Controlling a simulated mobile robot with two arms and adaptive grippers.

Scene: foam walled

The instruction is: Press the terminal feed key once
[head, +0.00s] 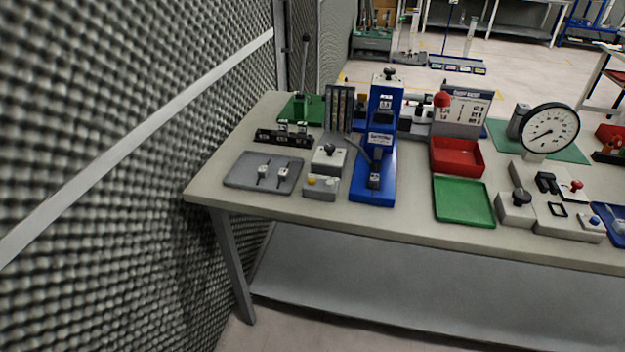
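A blue bench press (372,182) stands upright on the table, a small dark part at the front of its base. Behind that box is a grey box with a black knob (329,149). No label on the buttons is readable, so I cannot tell which one is the terminal feed key. Neither of my grippers is in view.
The table (408,218) stands beside a grey foam wall (110,160) on the left. It also holds a grey tray (240,172) with two small parts, a red tray (457,171), a green tray (464,219) and a dial gauge (549,130). The table's front edge strip is mostly clear.

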